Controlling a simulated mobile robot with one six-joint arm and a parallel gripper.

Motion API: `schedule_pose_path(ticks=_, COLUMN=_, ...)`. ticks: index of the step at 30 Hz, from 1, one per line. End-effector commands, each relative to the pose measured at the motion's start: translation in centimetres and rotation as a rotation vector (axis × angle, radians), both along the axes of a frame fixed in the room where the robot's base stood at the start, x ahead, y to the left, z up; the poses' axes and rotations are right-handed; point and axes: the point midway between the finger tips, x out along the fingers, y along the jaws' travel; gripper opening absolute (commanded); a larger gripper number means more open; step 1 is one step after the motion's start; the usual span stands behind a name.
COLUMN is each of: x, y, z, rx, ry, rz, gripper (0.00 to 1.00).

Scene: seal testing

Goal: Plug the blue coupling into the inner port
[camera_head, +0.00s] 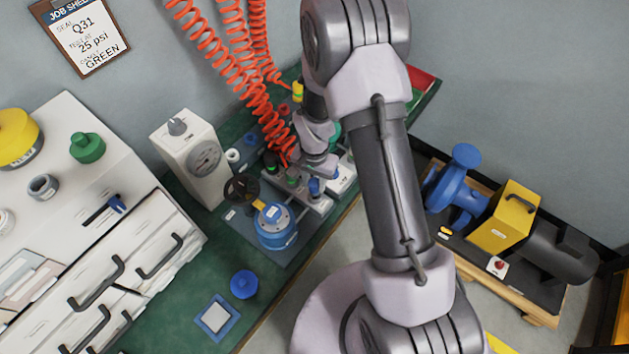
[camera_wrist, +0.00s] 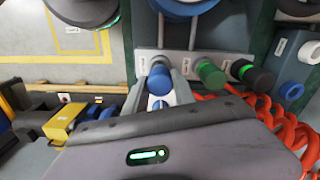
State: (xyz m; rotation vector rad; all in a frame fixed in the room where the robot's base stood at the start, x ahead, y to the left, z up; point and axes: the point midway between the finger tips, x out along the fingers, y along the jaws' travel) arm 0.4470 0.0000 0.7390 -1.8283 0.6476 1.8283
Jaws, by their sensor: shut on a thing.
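The blue coupling (camera_wrist: 159,76) is between the two grey fingers of my gripper (camera_wrist: 160,92) in the wrist view. My gripper is shut on it. In the head view the blue coupling (camera_head: 314,187) shows at the right end of a row of couplings, below my wrist. A green coupling (camera_wrist: 211,74) and a black coupling (camera_wrist: 254,77) stand to its right in the wrist view, along a pale labelled block (camera_wrist: 183,62). The blue test pot (camera_head: 277,232) stands in front of the row. I cannot make out the inner port, nor whether the blue coupling touches the block.
Red coiled hoses (camera_head: 228,55) hang behind my wrist. A black handwheel (camera_head: 241,189) and a gauge box (camera_head: 192,155) stand left of the pot. A drawer cabinet (camera_head: 95,225) fills the left. A blue knob (camera_head: 244,284) and blue-framed tray (camera_head: 217,335) lie on the front bench.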

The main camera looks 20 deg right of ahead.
Motion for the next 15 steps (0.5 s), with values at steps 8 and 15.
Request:
schedule_pose_path(ticks=8, x=0.01, y=0.0, z=-0.65, rx=0.0, ry=0.0, rz=0.0, gripper=0.0)
schedule_pose_path(ticks=15, x=0.01, y=0.0, z=-1.13, rx=0.0, ry=0.0, rz=0.0, gripper=0.0)
